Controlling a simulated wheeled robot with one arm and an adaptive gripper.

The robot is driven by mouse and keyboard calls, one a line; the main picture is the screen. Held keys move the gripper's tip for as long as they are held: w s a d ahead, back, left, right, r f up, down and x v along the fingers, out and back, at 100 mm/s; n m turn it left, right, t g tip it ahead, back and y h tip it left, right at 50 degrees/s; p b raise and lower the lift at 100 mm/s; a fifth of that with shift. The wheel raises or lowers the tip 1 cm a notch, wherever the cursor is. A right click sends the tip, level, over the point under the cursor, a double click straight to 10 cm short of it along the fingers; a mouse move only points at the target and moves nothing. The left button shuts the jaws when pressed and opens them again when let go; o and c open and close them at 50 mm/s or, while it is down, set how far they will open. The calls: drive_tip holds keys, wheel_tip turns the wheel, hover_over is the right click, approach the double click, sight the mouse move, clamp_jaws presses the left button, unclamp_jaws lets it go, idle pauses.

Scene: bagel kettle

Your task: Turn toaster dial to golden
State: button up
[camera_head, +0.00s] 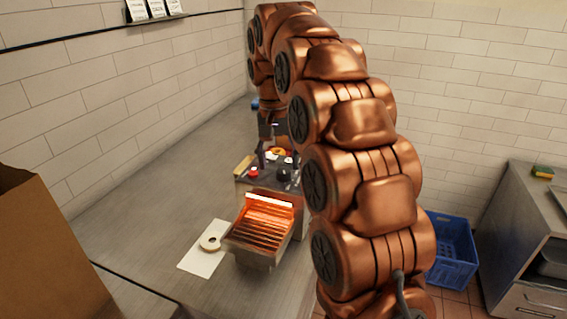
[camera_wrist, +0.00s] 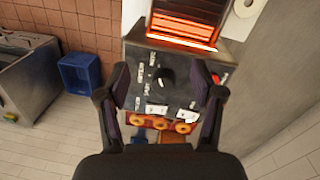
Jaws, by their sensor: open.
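The toaster (camera_head: 262,235) stands on the metal counter with its glowing orange rack facing front; it also shows at the top of the wrist view (camera_wrist: 180,52). Its dark control panel (camera_wrist: 150,95) has a black dial (camera_wrist: 167,77) with pale lettering to its left. The dial also shows in the head view (camera_head: 283,174). My gripper (camera_wrist: 160,82) is open above the panel, one finger on each side of the dial, apart from it as far as I can see. The lettering and dial setting are too small to read. In the head view my gripper (camera_head: 268,155) is small and partly hidden.
A red button (camera_wrist: 224,79) is beside the right finger. Several bagels (camera_wrist: 160,123) lie beyond the panel. A blue crate (camera_head: 450,250) is on the floor and a cardboard box (camera_head: 45,255) stands at left. The left counter is clear.

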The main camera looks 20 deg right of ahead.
drive_tip(key=r+m, duration=0.1)
drive_tip(key=m, duration=0.1)
hover_over(283, 170)
drive_tip(key=shift+a+r+p, duration=0.1)
drive_tip(key=shift+a+p, duration=0.25)
drive_tip(key=shift+p, duration=0.1)
drive_tip(key=shift+w+d, duration=0.2)
drive_tip(key=shift+w, duration=0.1)
drive_tip(key=shift+s+d+f+p, duration=0.1)
drive_tip(key=shift+f+p, duration=0.55)
drive_tip(key=shift+f, duration=1.3)
drive_tip(key=shift+s+d+f+p, duration=0.1)
drive_tip(key=shift+f+p, duration=0.5)
drive_tip(key=shift+f, duration=1.35)
drive_tip(key=c, duration=1.1)
